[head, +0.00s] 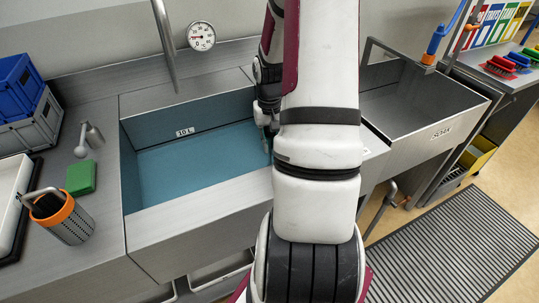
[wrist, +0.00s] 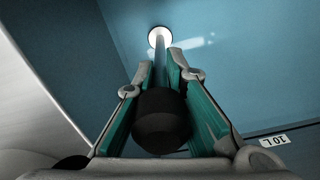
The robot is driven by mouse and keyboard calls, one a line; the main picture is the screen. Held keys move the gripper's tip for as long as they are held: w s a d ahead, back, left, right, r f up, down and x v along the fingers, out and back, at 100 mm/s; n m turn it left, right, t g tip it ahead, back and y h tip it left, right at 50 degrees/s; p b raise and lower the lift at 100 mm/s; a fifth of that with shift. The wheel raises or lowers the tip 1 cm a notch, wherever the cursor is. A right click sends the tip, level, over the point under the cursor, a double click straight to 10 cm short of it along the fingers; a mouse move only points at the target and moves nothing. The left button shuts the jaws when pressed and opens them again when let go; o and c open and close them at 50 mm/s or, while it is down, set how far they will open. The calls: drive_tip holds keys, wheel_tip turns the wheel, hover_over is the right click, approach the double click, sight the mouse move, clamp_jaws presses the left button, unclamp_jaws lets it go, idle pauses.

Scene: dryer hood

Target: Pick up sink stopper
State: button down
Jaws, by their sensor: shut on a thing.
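The sink stopper (wrist: 159,50) shows in the wrist view as a slim pale upright with a bright round end on or near the blue sink floor. A dark rounded block (wrist: 162,118), which looks like its near end, sits between my fingers. My gripper (wrist: 163,70) has green-lined fingers closed around it; it also shows in the head view (head: 267,118), reaching into the right end of the blue-lined sink (head: 195,165). In the head view my arm hides most of the stopper. I cannot tell whether its far end touches the floor.
A steel tap hangs over the sink, with a gauge (head: 201,36) on the wall. A second steel basin (head: 415,100) is at right. A green sponge (head: 81,178), an orange-rimmed cup (head: 70,222) and blue and grey crates (head: 28,125) stand on the left counter.

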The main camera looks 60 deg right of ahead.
wheel_tip(320, 180, up, 10)
drive_tip(key=shift+f+p, duration=0.15)
drive_tip(key=shift+p, duration=0.2)
wheel_tip(320, 180, up, 6)
drive_tip(key=p, duration=0.4)
drive_tip(key=shift+r, duration=0.2)
idle(0.7)
idle(0.5)
